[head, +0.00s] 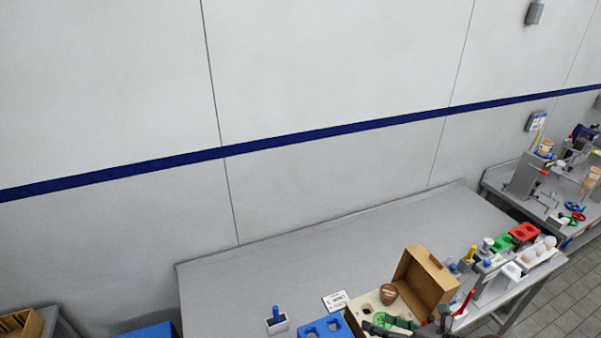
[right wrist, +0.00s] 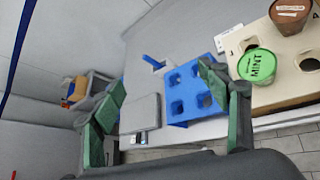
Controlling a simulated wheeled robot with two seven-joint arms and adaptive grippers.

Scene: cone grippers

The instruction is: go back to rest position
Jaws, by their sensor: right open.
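My right gripper (head: 400,325) shows at the bottom edge of the head view, over the front part of the grey table (head: 240,285). In the right wrist view my right gripper (right wrist: 162,84) has its two green-padded fingers spread wide apart, with nothing between them. A green cup marked MINT (right wrist: 257,66) sits in a beige holder (right wrist: 285,90), beyond the right finger and apart from it. A brown cup (head: 388,294) sits in the same holder. My left gripper is in neither view.
A blue block with holes (head: 318,328) and a small holder with a blue peg (head: 277,322) stand left of the beige holder. An open cardboard box (head: 425,275) stands behind it. The back left of the table is clear.

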